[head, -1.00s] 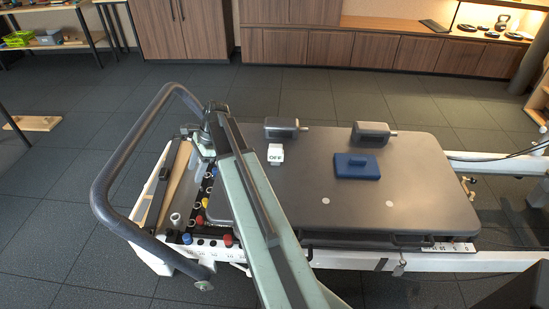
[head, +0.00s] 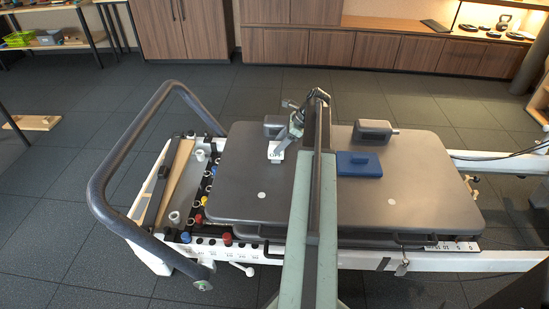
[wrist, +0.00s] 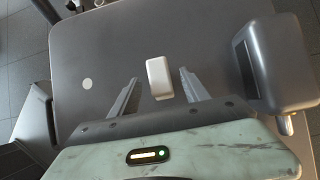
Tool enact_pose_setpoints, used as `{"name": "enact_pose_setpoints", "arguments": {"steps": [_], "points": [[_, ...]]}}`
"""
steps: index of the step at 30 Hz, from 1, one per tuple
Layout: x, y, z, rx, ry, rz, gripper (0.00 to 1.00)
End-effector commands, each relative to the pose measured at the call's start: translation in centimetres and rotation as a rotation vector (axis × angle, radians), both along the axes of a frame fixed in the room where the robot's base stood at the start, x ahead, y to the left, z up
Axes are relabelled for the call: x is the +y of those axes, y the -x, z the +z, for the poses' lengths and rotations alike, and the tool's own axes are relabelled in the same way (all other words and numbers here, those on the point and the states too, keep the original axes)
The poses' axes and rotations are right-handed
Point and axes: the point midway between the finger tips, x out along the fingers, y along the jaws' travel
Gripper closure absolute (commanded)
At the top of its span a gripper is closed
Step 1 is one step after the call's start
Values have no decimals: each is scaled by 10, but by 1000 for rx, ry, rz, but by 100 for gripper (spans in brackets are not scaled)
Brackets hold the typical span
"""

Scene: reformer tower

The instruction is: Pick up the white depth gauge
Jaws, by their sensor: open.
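The white depth gauge (head: 276,152) lies on the grey padded carriage (head: 400,200), near its far left part. In the wrist view the gauge (wrist: 159,78) is a small white block with rounded edges, lying between my two fingers. My gripper (wrist: 158,77) is open, with a finger on each side of the gauge and a visible gap to both. Whether the fingertips are down at the gauge's height cannot be told. In the head view my gripper (head: 287,134) is over the gauge and partly covers it.
A dark shoulder block (head: 273,125) stands just behind the gauge; it looms close by my right finger in the wrist view (wrist: 275,65). Another shoulder block (head: 373,131) and a blue block (head: 359,164) are to the right. A curved grey bar (head: 110,165) rises at the left.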

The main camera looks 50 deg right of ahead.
Motion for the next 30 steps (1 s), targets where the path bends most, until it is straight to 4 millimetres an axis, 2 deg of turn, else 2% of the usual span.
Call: {"name": "enact_pose_setpoints", "arguments": {"steps": [8, 15, 17, 21, 30], "points": [[17, -21, -41, -1, 1, 2, 45], [18, -23, -39, -1, 1, -1, 45], [18, -23, -39, -1, 1, -1, 59], [18, -23, -39, -1, 1, -1, 98], [18, -23, -38, -1, 1, -1, 100]]}}
